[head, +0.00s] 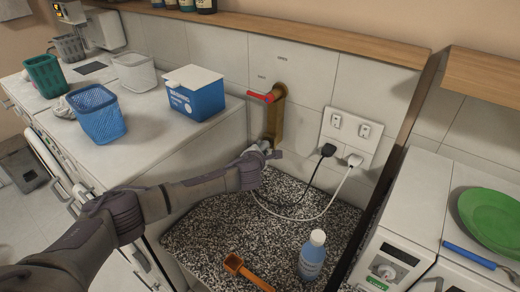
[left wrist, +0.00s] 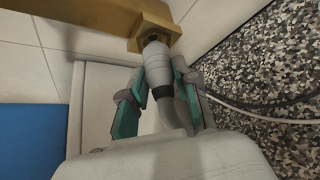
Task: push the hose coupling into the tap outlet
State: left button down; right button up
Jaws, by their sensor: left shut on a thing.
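The brass tap (head: 274,118) with a red lever (head: 261,97) is on the tiled wall. Its hexagonal outlet (left wrist: 154,28) shows at the top of the left wrist view. The pale grey hose coupling (left wrist: 157,65) is lined up with the outlet, its end at the outlet's mouth. I cannot tell how deep it sits. A grey hose (left wrist: 178,112) bends away below it. My left gripper (head: 264,149) is shut on the coupling, with teal-padded fingers on either side in the left wrist view (left wrist: 161,78). My right gripper is not in view.
A wall socket (head: 350,137) with a black plug (head: 327,150) and a white plug (head: 355,160) is right of the tap, cables hanging.

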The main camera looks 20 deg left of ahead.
pick_arm(q)
jog(key=shift+w+d, duration=0.2)
jog(key=shift+w, duration=0.4)
dwell(0.7)
jog(key=c, duration=0.8)
grip_release()
jog(key=shift+o, duration=0.2)
jog(key=s+a+p, duration=0.3)
jog(key=s+p, duration=0.2)
jog(key=s, duration=0.3)
jog(key=shift+s, duration=0.3)
